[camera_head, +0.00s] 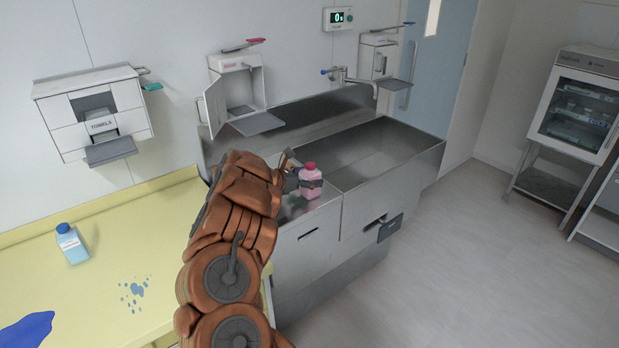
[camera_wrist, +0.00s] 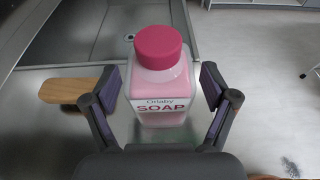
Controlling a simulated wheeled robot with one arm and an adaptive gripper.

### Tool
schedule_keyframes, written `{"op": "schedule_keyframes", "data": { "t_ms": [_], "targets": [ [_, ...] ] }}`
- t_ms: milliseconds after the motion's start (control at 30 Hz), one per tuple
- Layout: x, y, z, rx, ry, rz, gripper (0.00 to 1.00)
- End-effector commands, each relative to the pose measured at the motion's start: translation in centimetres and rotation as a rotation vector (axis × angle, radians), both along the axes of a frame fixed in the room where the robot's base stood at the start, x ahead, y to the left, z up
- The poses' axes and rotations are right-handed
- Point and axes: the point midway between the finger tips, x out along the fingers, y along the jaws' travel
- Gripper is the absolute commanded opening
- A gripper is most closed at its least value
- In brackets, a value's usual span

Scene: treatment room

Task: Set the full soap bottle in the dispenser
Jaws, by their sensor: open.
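A pink soap bottle (camera_head: 310,184) with a dark pink cap stands upright on the steel ledge left of the sink basin. In the wrist view, the bottle (camera_wrist: 162,88) shows its SOAP label and looks full of pink liquid. My gripper (camera_wrist: 163,90) is open, with one finger on each side of the bottle; small gaps show between the pads and the bottle. In the head view, my gripper (camera_head: 308,182) is partly hidden by my arm. A white wall dispenser (camera_head: 235,84) with a red-tipped lever hangs above the sink's left end, its door swung open and its inside looking empty.
A second dispenser (camera_head: 378,60) hangs right of the tap (camera_head: 350,79). A wooden-handled item (camera_wrist: 78,88) lies left of my gripper. The sink basin (camera_head: 375,155) looks empty.

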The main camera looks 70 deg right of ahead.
Motion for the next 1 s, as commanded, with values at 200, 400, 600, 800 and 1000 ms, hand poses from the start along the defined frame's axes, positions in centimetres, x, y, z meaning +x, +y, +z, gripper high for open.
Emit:
{"op": "schedule_keyframes", "data": {
  "t_ms": [200, 400, 600, 800, 1000],
  "targets": [
    [0.6, 0.8, 0.3, 0.001, -0.003, 0.003, 0.85],
    [1.7, 2.7, 0.8, 0.001, -0.003, 0.004, 0.85],
    [2.9, 4.7, 1.6, 0.000, -0.005, 0.004, 0.85],
    [4.2, 6.9, 2.4, 0.001, -0.006, 0.003, 0.85],
    [5.3, 8.8, 3.2, -0.001, -0.003, 0.002, 0.85]
  ]
}}
